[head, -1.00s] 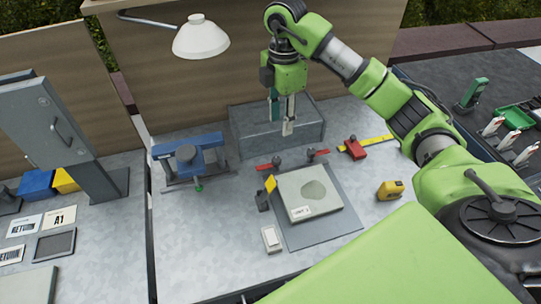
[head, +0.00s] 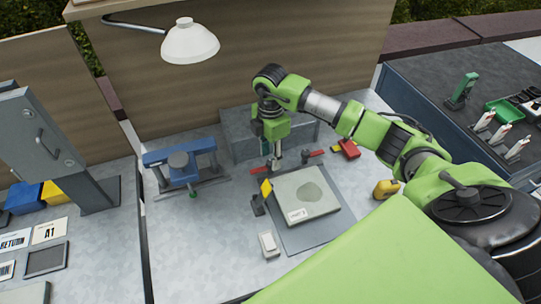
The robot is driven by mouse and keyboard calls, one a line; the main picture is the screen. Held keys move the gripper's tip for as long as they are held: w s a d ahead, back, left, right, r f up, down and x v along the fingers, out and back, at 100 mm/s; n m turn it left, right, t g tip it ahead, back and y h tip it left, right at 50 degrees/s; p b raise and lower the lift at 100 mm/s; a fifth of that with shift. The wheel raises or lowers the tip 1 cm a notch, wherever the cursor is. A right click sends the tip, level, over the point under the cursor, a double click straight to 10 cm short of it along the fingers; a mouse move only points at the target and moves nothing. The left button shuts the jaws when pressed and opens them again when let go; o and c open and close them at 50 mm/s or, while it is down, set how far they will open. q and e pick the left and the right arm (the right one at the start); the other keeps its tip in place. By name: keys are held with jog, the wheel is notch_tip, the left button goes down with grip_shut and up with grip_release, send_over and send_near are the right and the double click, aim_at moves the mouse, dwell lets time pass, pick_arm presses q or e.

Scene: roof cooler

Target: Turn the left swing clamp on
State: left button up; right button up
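The left swing clamp (head: 256,170) shows as a short red arm at the back left of the grey fixture plate. The right swing clamp (head: 315,154), also red, is at the back right. A pale square part (head: 307,206) with a darker round patch and a label lies on the plate between them. My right gripper (head: 273,163) points down with its fingertips right at the left clamp, hiding its pivot. I cannot tell whether they touch it, or how far the fingers are apart. My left gripper is not in view.
A blue vise-like tool (head: 180,160) is to the left, and a lamp (head: 190,45) hangs above.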

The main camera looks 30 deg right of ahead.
jog(key=shift+f, duration=0.85)
grip_shut()
